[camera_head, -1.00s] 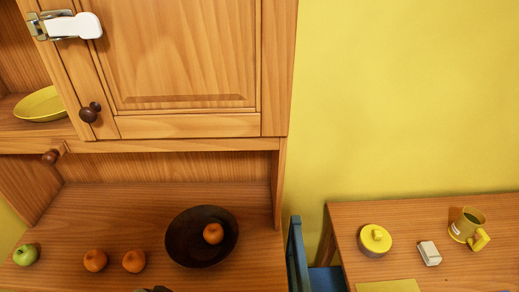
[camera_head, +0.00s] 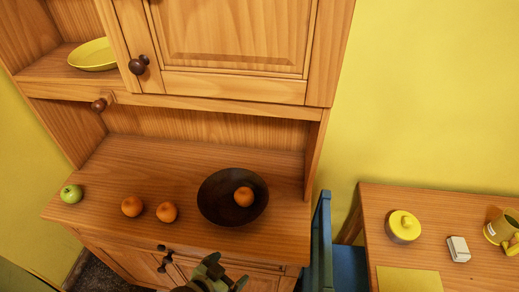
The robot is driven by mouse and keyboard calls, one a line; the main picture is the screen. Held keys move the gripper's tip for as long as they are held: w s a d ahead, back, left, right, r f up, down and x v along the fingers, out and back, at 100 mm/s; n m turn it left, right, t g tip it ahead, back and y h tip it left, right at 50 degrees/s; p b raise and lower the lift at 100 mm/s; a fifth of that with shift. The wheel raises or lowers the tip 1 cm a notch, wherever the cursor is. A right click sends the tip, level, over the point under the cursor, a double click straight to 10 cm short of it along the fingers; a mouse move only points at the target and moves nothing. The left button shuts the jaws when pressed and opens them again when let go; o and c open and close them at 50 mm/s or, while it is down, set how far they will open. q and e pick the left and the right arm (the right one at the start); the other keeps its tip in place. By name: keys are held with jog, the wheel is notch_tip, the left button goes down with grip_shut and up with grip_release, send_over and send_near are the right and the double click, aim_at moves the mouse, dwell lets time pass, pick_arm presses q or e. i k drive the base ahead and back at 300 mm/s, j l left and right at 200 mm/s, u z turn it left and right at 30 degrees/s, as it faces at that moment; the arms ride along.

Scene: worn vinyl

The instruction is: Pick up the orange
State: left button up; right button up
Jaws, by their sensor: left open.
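Two oranges lie on the wooden counter of the cabinet: a left orange (camera_head: 132,206) and a middle orange (camera_head: 167,212). A third orange (camera_head: 243,196) sits inside a dark round bowl (camera_head: 217,211) to their right. My left gripper (camera_head: 226,272) shows at the bottom of the head view, in front of the counter and below the bowl. It is open, with nothing seen between its fingers, and apart from the oranges. My right gripper is not in view.
A green apple (camera_head: 71,194) lies at the counter's left end. A yellow dish (camera_head: 94,54) sits on the shelf above. A blue chair (camera_head: 322,245) stands between the cabinet and a table (camera_head: 377,215) holding a yellow-lidded jar (camera_head: 404,227), a small white box (camera_head: 458,249) and a mug (camera_head: 498,230).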

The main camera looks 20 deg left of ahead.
aim_at(167, 212)
jog(key=k+j+u, duration=0.1)
jog(key=u, duration=1.4)
